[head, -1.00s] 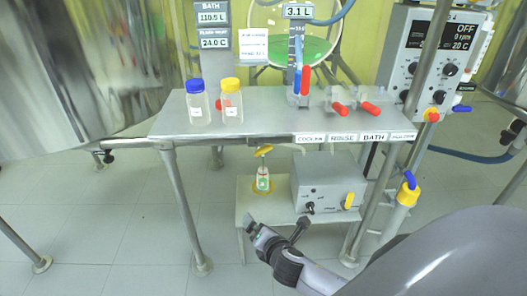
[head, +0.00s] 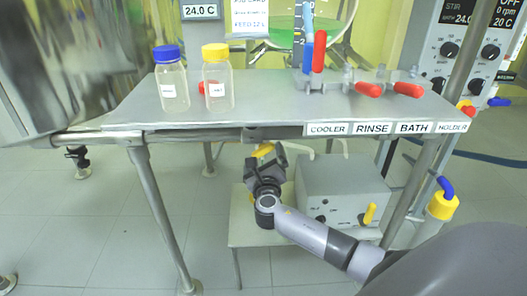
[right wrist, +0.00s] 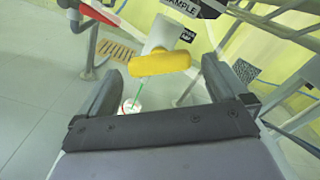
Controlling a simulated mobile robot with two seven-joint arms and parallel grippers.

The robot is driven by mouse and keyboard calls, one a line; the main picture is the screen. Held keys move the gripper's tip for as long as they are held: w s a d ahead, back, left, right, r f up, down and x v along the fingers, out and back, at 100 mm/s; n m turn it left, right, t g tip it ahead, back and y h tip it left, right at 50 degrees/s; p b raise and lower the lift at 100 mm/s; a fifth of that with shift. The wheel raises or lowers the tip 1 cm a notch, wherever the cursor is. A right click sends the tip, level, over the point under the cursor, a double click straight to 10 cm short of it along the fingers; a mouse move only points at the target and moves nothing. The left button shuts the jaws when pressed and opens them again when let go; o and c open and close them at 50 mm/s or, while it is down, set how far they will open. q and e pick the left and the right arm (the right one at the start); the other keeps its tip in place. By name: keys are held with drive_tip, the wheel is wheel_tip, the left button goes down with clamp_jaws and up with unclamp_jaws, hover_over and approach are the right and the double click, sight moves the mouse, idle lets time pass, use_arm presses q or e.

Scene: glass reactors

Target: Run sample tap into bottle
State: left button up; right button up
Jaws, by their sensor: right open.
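The yellow handle of the sample tap (head: 263,150) shows under the upper shelf, partly behind my right gripper (head: 267,163). In the right wrist view the handle (right wrist: 160,64) lies crosswise, ahead of and between the open fingers of my right gripper (right wrist: 160,72); I cannot tell whether they touch it. A SAMPLE label (right wrist: 182,6) is above it. Below the handle, a small clear bottle (right wrist: 131,107) with red at its rim stands partly hidden behind my gripper. A thin green line, like a stream, runs down to it. In the head view my gripper hides the bottle. My left gripper is not in view.
A blue-capped bottle (head: 171,82) and a yellow-capped bottle (head: 218,82) stand on the upper shelf (head: 270,104). A grey control box (head: 342,188) with a yellow knob is right of my gripper on the lower shelf (head: 246,228). Shelf legs stand left and right.

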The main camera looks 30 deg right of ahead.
sight(264, 154)
drive_tip(key=shift+b+x, duration=1.15)
drive_tip(key=shift+x, duration=1.5)
drive_tip(key=c, duration=0.8)
